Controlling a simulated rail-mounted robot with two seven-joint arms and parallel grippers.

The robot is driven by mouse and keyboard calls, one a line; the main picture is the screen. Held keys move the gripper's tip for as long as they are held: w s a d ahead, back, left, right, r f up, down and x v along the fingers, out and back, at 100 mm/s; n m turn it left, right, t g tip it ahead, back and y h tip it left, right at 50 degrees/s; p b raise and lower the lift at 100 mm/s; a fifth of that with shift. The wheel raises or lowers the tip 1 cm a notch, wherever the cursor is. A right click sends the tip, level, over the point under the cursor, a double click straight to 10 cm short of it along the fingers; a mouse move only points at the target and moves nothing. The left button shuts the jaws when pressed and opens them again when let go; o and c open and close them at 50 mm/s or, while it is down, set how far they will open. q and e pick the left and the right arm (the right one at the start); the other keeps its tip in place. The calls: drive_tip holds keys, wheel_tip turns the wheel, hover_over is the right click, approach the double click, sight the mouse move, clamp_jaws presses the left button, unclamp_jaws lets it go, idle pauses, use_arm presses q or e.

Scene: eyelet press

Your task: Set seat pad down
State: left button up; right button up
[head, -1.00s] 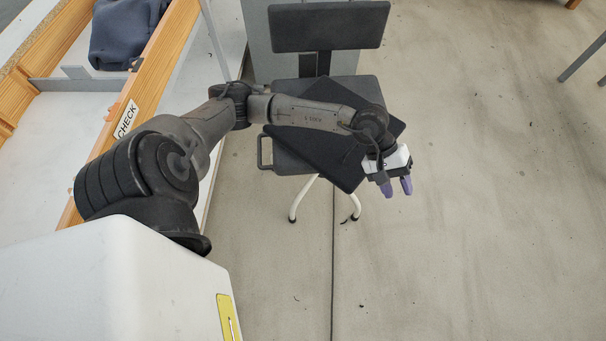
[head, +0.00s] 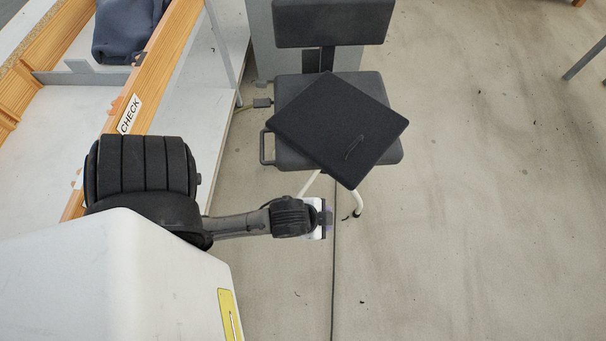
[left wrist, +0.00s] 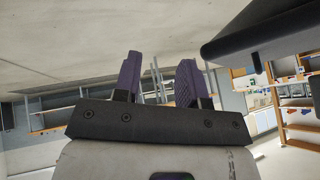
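The seat pad (head: 335,122) is a black square with a small loop handle on its top. It lies on the dark grey chair seat (head: 378,88), turned at an angle, with its front corner past the seat's front edge. My left gripper (head: 328,218) is apart from the pad, in front of and below it in the head view. In the left wrist view, the purple fingers of my left gripper (left wrist: 160,82) stand apart with nothing between them. A dark slab edge (left wrist: 265,35) shows at the upper right there; I cannot tell whether it is pad or seat. My right gripper is not in view.
The chair has a backrest (head: 330,22), a side loop (head: 265,147) and pale legs (head: 357,200). A wooden-edged bench (head: 150,85) marked CHECK stands at left with a dark folded cloth (head: 127,30).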

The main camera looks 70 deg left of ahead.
use_arm(q)
drive_tip(key=s+d+f+n+g+h, duration=0.1)
drive_tip(key=s+d+n+g, duration=0.1)
drive_tip(key=s, duration=0.4)
drive_tip(key=shift+f+g, duration=0.35)
drive_tip(key=shift+g, duration=0.35)
drive_tip(key=shift+s, duration=0.1)
wheel_tip(320, 180, up, 56)
drive_tip(key=p, duration=5.6)
drive_tip(key=shift+r, duration=0.2)
